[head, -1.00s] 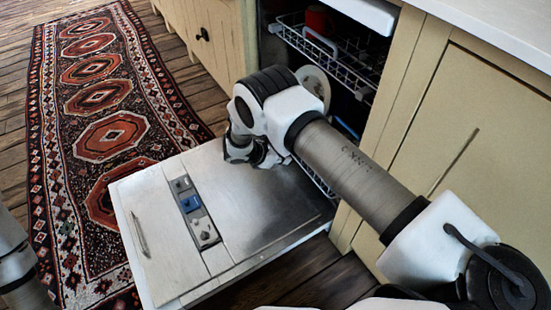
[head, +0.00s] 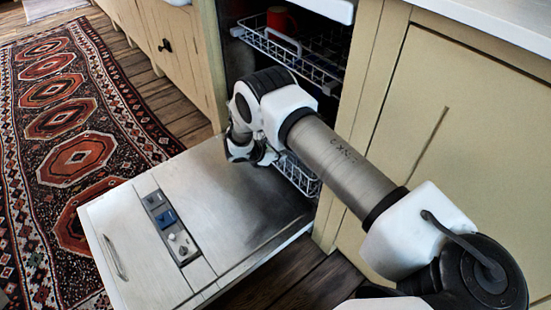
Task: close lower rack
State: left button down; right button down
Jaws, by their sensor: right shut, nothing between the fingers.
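The dishwasher stands open with its door (head: 225,215) folded down flat. The lower rack (head: 302,178) shows only as a short piece of white wire at the door's inner edge, to the right of my right gripper. My arm hides the rest of it, so I cannot tell how far out it stands. My right gripper (head: 258,154) is shut and empty, low over the inner part of the door by the tub opening. I cannot tell whether it touches the rack. My left gripper is out of view.
The upper rack (head: 292,56) holds a red mug (head: 281,20) above my arm. Cream cabinets (head: 415,140) flank the dishwasher on the right. A patterned rug (head: 75,160) lies on the wooden floor at left, beyond the door.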

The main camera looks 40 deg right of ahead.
jog(key=d, duration=0.8)
jog(key=shift+w+d, duration=0.2)
jog(key=shift+w, duration=0.1)
